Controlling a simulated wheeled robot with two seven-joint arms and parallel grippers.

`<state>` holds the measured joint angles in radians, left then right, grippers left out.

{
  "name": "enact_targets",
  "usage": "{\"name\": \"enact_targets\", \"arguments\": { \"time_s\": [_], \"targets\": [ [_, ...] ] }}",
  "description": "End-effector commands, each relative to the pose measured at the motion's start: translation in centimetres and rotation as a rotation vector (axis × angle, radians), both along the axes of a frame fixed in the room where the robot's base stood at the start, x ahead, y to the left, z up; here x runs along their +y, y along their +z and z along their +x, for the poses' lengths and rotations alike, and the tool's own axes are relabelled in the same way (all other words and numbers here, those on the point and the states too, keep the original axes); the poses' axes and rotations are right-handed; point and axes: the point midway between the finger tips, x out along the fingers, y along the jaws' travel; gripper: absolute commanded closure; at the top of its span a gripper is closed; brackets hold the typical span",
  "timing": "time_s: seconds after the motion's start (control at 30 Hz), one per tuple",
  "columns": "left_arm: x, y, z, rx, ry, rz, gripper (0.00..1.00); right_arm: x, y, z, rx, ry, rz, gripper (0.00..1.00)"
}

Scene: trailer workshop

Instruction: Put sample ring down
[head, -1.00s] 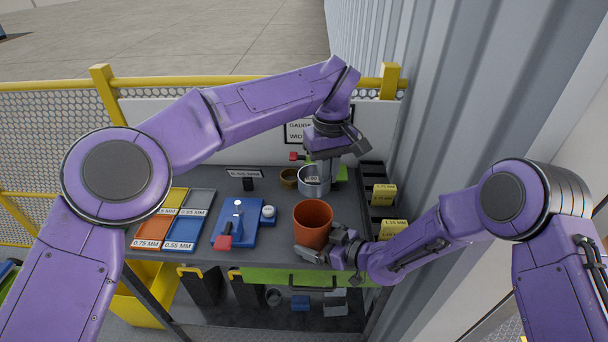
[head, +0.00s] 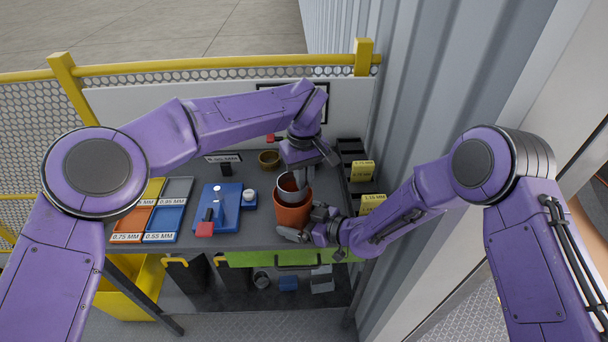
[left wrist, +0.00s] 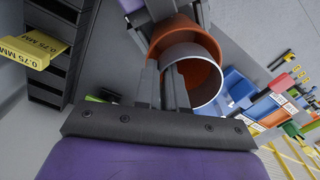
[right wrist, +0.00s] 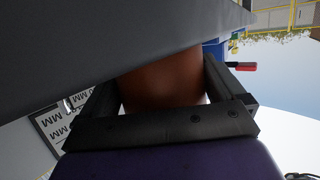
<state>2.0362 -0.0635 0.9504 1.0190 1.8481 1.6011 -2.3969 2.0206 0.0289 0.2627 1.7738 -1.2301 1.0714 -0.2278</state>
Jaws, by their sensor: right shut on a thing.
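The sample ring (head: 293,187), a short silvery metal cylinder, is at the mouth of an orange cup (head: 292,214). In the left wrist view the ring (left wrist: 207,85) overlaps the cup's opening (left wrist: 185,38); I cannot tell whether it rests on it. My left gripper (head: 298,172) points down at the ring, its two fingers (left wrist: 165,85) on either side of the ring's wall with a small gap between them. Whether they grip it is unclear. My right gripper (head: 304,226) is shut on the orange cup, which fills the space between its fingers in the right wrist view (right wrist: 162,85).
A blue scale-like device (head: 222,222) and labelled colour trays (head: 163,222) lie to the left on the dark bench. A brass cup (head: 269,160) stands behind. A dark rack with yellow labels (head: 363,170) and a corrugated wall close the right side.

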Motion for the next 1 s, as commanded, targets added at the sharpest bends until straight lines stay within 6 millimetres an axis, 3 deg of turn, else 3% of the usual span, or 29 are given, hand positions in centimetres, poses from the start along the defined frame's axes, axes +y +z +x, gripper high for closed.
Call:
{"name": "enact_targets", "arguments": {
  "time_s": [0.03,0.1,0.7,1.0],
  "targets": [
    [0.0,0.0,0.0,0.0,0.0,0.0,0.75,0.0,0.0,0.0,0.001,0.0,-0.001,0.21],
    [0.0,0.0,0.0,0.0,0.0,0.0,0.61,0.0,0.0,0.0,0.001,0.0,-0.001,0.21],
    [0.0,0.1,0.0,0.0,0.0,0.0,0.61,0.0,0.0,0.0,0.001,0.0,-0.001,0.21],
    [0.0,5.0,0.0,-0.003,0.001,-0.002,0.61,0.0,0.0,0.0,0.001,0.0,-0.001,0.21]
  ]
}}
